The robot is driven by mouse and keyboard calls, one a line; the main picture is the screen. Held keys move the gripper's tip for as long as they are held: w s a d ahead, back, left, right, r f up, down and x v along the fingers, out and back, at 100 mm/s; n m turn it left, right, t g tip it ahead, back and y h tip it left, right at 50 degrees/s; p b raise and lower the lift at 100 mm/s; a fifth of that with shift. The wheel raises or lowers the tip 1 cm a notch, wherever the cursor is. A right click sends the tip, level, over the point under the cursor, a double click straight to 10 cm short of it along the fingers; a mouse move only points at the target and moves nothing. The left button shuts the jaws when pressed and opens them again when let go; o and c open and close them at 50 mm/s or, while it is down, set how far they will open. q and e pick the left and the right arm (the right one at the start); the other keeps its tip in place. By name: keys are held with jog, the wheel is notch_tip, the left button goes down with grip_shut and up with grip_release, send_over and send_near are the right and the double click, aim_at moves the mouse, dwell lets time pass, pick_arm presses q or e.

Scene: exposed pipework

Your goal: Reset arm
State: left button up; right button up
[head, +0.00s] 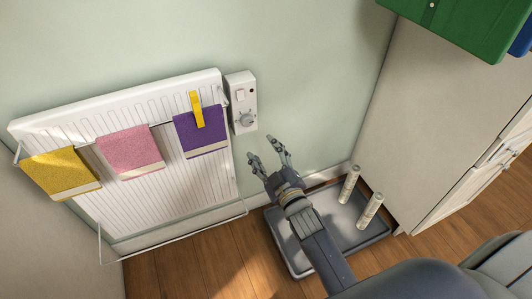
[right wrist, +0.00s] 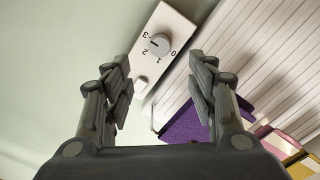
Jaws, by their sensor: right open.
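My right gripper (head: 266,150) reaches up from the lower right in the head view. It is open and empty, its fingers spread in front of the green wall, below and right of the white control box (head: 241,97). In the right wrist view the two fingers (right wrist: 160,88) stand wide apart with nothing between them. The box's grey dial (right wrist: 159,45), marked 0 to 3, shows beyond the fingertips, apart from them. My left gripper is not in view.
A white radiator (head: 205,90) carries yellow (head: 60,173), pink (head: 128,148) and purple (head: 200,133) towels; a yellow clip (head: 197,110) grips the purple one. A grey tray (head: 290,250) with two pale rolls (head: 349,184) lies below my right arm. A cabinet (head: 430,100) stands right.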

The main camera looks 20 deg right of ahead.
dwell(0.4)
